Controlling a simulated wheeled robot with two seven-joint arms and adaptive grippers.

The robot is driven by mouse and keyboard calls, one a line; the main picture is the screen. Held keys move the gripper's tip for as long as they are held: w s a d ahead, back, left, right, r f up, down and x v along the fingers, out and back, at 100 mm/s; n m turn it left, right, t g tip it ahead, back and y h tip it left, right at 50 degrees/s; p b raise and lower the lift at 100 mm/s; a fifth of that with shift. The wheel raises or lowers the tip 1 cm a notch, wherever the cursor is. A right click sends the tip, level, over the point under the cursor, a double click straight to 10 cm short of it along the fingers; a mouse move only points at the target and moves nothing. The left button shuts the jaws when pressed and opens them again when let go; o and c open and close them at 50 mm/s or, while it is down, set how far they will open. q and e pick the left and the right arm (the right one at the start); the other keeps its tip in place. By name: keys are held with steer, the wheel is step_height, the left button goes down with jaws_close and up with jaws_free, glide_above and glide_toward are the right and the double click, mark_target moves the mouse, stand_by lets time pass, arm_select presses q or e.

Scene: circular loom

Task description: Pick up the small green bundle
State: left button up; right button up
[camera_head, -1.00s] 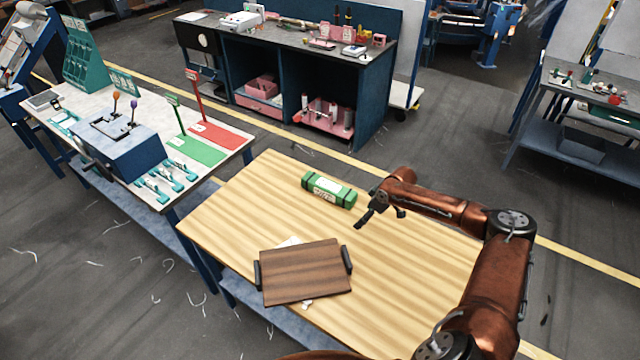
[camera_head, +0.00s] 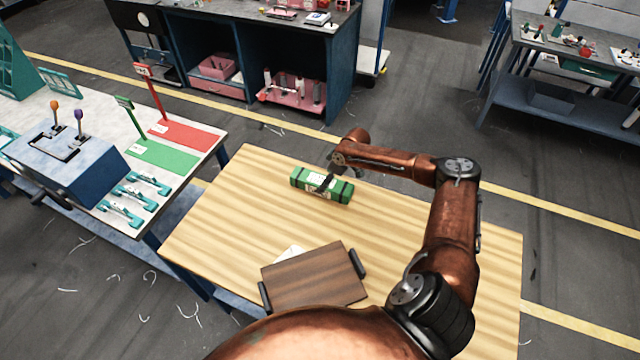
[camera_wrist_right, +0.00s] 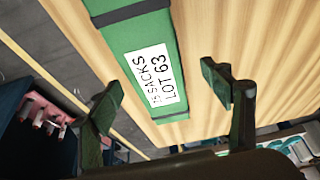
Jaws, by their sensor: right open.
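My left gripper is not in view.
A dark brown board (camera_head: 315,278) with black handles lies at the table's front, partly over a white paper (camera_head: 288,254). The wooden table (camera_head: 430,225) is bare to the right. A workbench with a green mat (camera_head: 165,156) and a red mat (camera_head: 185,134) stands left.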

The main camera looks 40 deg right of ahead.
steer(key=x, duration=0.2)
steer(key=shift+w+f, duration=0.2)
steer(key=shift+f, duration=0.05)
steer(key=shift+w+f, duration=0.55)
steer(key=shift+f, duration=0.8)
steer(key=shift+w+f, duration=0.1)
steer(key=shift+f, duration=0.05)
steer(key=shift+c, duration=0.9)
steer(key=c, duration=1.4)
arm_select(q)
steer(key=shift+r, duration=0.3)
arm_select(e)
steer(key=shift+c, duration=1.3)
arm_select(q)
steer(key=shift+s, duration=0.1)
arm_select(e)
steer(key=shift+r, duration=0.2)
